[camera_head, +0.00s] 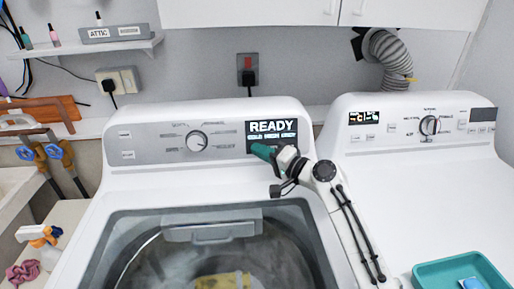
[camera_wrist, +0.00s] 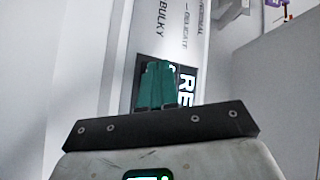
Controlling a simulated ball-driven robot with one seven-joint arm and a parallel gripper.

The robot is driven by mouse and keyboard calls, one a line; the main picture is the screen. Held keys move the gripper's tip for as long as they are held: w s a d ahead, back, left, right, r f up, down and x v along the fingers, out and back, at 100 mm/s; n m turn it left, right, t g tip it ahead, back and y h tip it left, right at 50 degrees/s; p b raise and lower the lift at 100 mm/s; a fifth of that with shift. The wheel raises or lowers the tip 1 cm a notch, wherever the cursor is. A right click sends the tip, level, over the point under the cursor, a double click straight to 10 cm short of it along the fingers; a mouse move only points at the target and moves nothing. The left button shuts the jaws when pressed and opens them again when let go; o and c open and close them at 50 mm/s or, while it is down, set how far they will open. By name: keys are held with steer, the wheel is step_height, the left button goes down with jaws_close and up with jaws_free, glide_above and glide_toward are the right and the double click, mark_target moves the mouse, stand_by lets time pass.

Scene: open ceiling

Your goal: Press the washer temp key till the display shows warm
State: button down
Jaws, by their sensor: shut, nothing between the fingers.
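The washer (camera_head: 150,185) stands at left, its glass lid shut and its grey control panel (camera_head: 165,155) at the back. The panel has a dial (camera_head: 196,141), small keys at its left end (camera_head: 126,145) and a dark display (camera_head: 272,129). The display reads READY, with a smaller line below too blurred to read surely. My gripper (camera_head: 262,151) has teal fingers, shut and empty, in front of the panel at the display's lower left. In the wrist view the fingers (camera_wrist: 156,80) overlap the display (camera_wrist: 184,88) and hide part of it. Contact cannot be told. I cannot make out the temp key.
A second white machine (camera_head: 420,180) stands at right, with a teal tray (camera_head: 462,272) on top. A shelf (camera_head: 110,44) and wall cabinets (camera_head: 300,10) are above. A spray bottle (camera_head: 46,243) and pink cloth (camera_head: 23,272) lie at left. Space above the washer lid is free.

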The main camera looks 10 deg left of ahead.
steer(key=shift+s+a+f+p, duration=0.1)
steer(key=shift+s+f+p, duration=0.2)
steer(key=shift+f, duration=0.3)
steer(key=shift+d+f, duration=0.15)
steer(key=shift+d, duration=0.05)
steer(key=shift+s+p, duration=0.25)
steer(key=shift+p, duration=0.1)
steer(key=shift+s+a+p, duration=0.2)
steer(key=shift+s+p, duration=0.3)
steer(key=shift+p, duration=0.35)
steer(key=shift+s+a+r+p, duration=0.1)
steer(key=shift+s+r+p, duration=0.1)
steer(key=shift+s+p, duration=0.25)
steer(key=shift+s+a+r+p, duration=0.1)
steer(key=shift+s+r+p, duration=0.1)
steer(key=shift+s+p, duration=0.15)
steer(key=shift+s+d+r+p, duration=0.55)
steer(key=shift+s+p, duration=0.2)
steer(key=shift+p, duration=0.15)
steer(key=shift+d, duration=0.15)
steer(key=shift+w+d+r, duration=0.1)
steer(key=shift+d, duration=0.05)
